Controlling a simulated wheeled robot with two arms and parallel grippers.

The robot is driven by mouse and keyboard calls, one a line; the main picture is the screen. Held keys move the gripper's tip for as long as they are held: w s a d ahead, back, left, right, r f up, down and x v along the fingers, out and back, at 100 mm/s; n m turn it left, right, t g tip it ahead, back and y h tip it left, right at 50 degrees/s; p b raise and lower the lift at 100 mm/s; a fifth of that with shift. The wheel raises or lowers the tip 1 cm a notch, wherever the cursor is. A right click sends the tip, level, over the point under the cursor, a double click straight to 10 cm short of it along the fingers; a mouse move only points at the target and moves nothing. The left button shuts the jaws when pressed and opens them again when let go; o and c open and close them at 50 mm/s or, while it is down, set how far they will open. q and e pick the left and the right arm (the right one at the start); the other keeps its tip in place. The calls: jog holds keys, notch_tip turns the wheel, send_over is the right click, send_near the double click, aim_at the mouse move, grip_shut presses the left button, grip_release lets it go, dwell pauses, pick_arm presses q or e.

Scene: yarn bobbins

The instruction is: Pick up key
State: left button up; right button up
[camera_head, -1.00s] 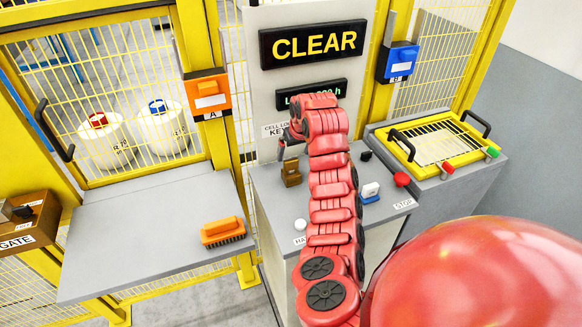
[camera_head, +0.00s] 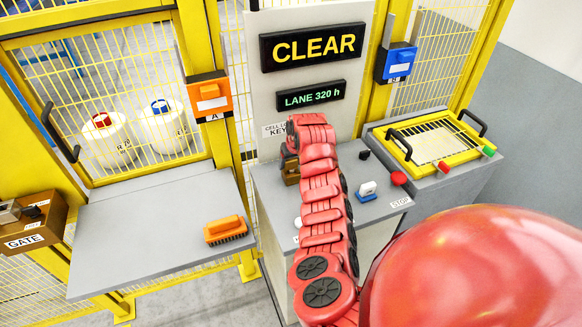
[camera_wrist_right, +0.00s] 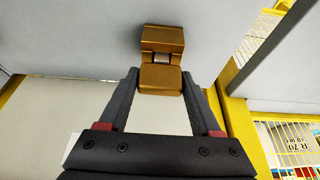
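In the right wrist view a bronze block, apparently the key's head (camera_wrist_right: 160,78), shows with a short silvery piece between it and a second bronze block, apparently its holder (camera_wrist_right: 162,38). My right gripper (camera_wrist_right: 161,78) is open, with its two dark fingers on either side of the key's head. Whether they touch it I cannot tell. In the head view the bronze holder (camera_head: 291,174) stands on the grey console under the KEY sign, partly covered by my red right arm. The gripper (camera_head: 289,153) is mostly hidden there. My left gripper is not in view.
A side table (camera_head: 150,250) carries an orange brush-like block (camera_head: 226,230). A brown GATE box (camera_head: 45,236) is at the left.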

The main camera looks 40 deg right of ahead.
grip_shut()
